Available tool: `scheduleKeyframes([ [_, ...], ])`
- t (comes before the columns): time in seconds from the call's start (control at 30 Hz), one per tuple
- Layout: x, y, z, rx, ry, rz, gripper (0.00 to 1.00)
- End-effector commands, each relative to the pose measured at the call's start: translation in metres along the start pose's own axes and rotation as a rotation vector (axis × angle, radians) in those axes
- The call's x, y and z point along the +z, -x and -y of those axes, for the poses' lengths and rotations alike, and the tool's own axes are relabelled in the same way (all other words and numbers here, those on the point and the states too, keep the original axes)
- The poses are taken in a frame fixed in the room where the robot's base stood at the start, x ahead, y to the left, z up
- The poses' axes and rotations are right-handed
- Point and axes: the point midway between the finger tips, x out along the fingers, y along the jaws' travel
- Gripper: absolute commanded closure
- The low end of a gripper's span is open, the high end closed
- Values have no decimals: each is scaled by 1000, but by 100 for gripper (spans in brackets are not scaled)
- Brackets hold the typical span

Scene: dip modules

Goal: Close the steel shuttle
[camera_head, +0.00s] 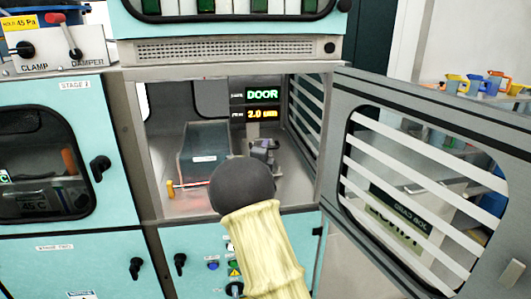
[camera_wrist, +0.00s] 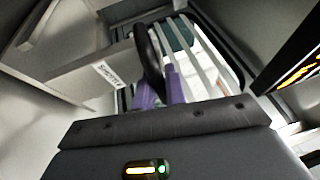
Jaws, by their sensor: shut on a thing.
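A grey box-like body with a small white label, which I take for the steel shuttle (camera_head: 204,140), stands inside the open chamber in the head view. In the wrist view a pale grey labelled body (camera_wrist: 85,75) shows at left, and a dark upright loop handle (camera_wrist: 148,50) rises beside it. My gripper (camera_wrist: 160,90) has purple fingers closed on the dark handle. In the head view my dark wrist and pale sleeve cover the front of the chamber, and the grip itself is hidden there. The label is too small to read surely.
A slatted window door (camera_head: 420,180) stands swung open to the right of the chamber. A lit display (camera_head: 262,103) reading DOOR hangs at the chamber's back. A small orange-handled tool (camera_head: 185,185) lies on the chamber floor at left. Teal cabinets (camera_head: 90,175) flank it.

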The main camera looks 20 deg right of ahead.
Motion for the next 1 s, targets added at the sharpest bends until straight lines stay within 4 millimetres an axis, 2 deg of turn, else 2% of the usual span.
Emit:
scheduleKeyframes([
  [0.13,4,0,2,-4,-1,9,100],
  [0.17,5,0,3,-5,-2,10,82],
  [0.23,7,1,3,-5,-2,12,68],
  [0.27,7,1,3,-5,-2,12,66],
  [0.77,3,1,1,-3,-2,6,66],
  [0.87,3,7,1,-4,-3,6,66],
  [1.0,3,25,0,-4,-5,7,66],
])
